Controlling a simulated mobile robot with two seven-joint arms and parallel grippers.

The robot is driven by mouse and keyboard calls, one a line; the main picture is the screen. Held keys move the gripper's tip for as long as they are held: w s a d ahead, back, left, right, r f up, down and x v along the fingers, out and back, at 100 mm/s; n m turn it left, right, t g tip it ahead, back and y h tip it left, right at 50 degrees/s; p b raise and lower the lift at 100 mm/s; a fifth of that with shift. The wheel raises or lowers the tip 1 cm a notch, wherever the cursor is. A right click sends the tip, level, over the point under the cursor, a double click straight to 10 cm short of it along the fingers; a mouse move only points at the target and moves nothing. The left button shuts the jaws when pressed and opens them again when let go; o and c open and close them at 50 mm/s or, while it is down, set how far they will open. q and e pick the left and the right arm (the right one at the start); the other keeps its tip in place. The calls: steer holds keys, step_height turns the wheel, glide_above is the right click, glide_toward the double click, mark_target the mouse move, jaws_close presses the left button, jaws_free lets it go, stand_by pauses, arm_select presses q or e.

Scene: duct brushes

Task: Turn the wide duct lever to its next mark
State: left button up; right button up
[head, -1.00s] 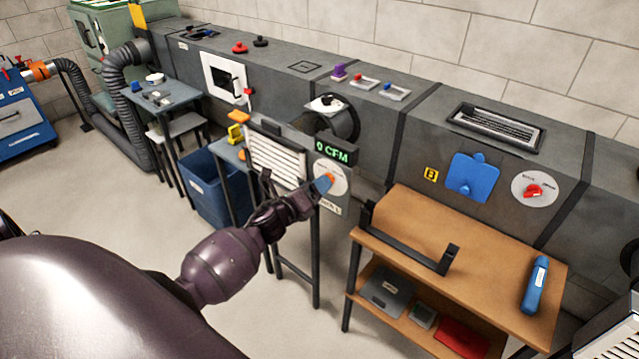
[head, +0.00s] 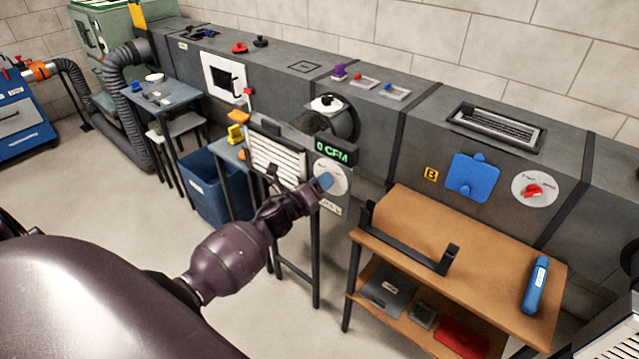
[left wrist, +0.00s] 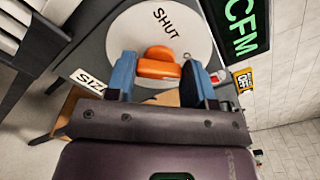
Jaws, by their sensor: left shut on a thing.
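My left gripper (head: 325,181) is at the white round dial (head: 335,170) on the grey panel with the green CFM display. The dial (left wrist: 180,25) there carries the word SHUT above the lever. In the head view the lever is hidden behind the fingers. Another dial with a red lever (head: 533,191) is on the duct at the right, away from my gripper. My right gripper is not in view.
The display (head: 336,150) reads 0 CFM. A wooden bench (head: 420,225) with a black bracket (head: 400,245) and a blue cylinder (head: 537,285) stands to the right. A blue bin (head: 215,190) is left of the panel. Floor in front is clear.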

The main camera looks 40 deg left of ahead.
arm_select(q)
steer(key=n+p, duration=0.1)
steer(key=n, duration=0.4)
steer(key=n+p, duration=0.2)
steer(key=n, duration=0.4)
steer(key=n+p, duration=0.1)
steer(key=n, duration=0.5)
steer(key=shift+f, duration=0.4)
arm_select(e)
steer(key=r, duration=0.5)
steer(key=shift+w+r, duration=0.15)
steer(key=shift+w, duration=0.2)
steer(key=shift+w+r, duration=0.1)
